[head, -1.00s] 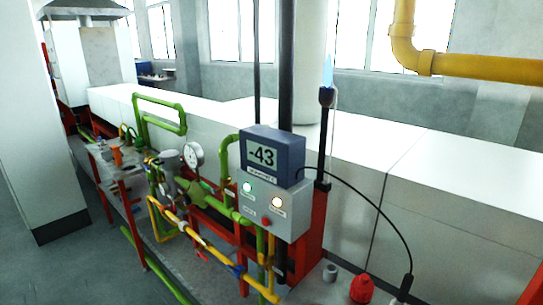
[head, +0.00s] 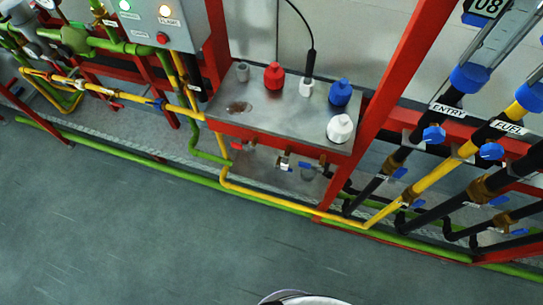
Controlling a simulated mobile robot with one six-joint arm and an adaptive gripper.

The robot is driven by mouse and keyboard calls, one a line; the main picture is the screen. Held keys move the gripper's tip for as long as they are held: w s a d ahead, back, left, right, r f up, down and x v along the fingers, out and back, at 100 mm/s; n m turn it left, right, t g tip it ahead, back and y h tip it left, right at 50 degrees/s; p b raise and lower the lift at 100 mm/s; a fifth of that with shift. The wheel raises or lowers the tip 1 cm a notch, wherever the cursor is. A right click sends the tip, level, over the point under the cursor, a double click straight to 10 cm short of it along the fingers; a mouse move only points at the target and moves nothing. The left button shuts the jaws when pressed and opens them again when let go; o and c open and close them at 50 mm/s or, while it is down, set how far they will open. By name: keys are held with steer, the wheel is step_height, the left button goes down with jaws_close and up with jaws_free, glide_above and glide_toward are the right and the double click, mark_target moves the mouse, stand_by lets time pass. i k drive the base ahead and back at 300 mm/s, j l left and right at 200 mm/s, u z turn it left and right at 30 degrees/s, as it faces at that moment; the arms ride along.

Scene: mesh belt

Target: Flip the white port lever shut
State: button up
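A grey metal shelf (head: 262,123) with a red front edge stands in the upper middle of the head view. Small port valves hang under its front edge. One has a red part (head: 238,146) at the left. One in the middle has a whitish part (head: 284,161), which looks like the white port lever. A bluish part (head: 304,165) is just right of it. They are too small to tell which way each lever is turned. My gripper is not in view; a white rounded part that may be mine shows at the bottom edge.
A red post (head: 376,110) and labelled pipes rise at right. The floor (head: 140,230) in front is clear.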

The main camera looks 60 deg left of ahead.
mark_target(284, 165)
steer(key=u, duration=2.3)
steer(key=k+z, duration=0.2)
steer(key=z, duration=0.15)
steer(key=k+z, duration=0.2)
steer(key=z, duration=0.15)
